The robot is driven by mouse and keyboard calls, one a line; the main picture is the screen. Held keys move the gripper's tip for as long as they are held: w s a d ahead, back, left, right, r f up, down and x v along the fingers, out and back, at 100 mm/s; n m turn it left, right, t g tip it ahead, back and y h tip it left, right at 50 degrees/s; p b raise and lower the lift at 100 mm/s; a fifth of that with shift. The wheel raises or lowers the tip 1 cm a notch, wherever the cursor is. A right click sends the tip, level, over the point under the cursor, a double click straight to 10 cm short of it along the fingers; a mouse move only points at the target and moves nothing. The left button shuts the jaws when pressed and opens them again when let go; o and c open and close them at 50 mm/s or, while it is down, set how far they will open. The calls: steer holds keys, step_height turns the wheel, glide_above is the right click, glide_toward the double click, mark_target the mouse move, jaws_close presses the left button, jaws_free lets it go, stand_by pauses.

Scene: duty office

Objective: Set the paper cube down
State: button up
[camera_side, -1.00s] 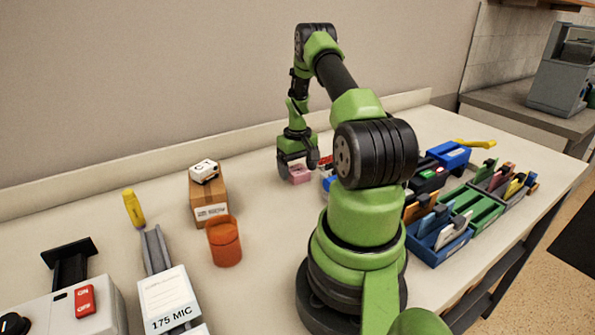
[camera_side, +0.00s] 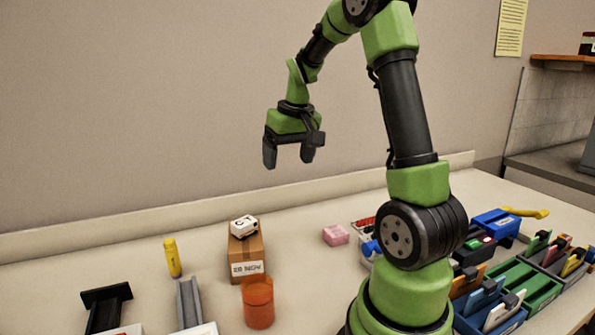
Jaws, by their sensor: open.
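The paper cube, a small pink block (camera_side: 336,234), sits on the table behind the arm's base, with nothing holding it. My gripper (camera_side: 289,157) is raised well above the table, in front of the wall, and up to the left of the pink block in the picture. Its two dark fingers point down, are spread apart and have nothing between them.
A cardboard box (camera_side: 245,258) stands left of the block with a small white item (camera_side: 243,227) on top. An orange cup (camera_side: 258,302) is in front of it. Trays with colored cards (camera_side: 512,281) lie at right.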

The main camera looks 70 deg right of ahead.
steer(key=s+a+r+n+t, duration=0.1)
steer(key=a+r, duration=0.2)
steer(key=a, duration=0.4)
steer(key=s+a+r+n+t, duration=0.15)
steer(key=a+r, duration=0.25)
steer(key=a, duration=0.4)
steer(key=s+a+t+y, duration=0.2)
steer(key=s+a+y, duration=0.1)
steer(key=s+a, duration=0.4)
steer(key=shift+s+a+n, duration=0.25)
steer(key=shift+a+n, duration=0.2)
steer(key=shift+a, duration=0.25)
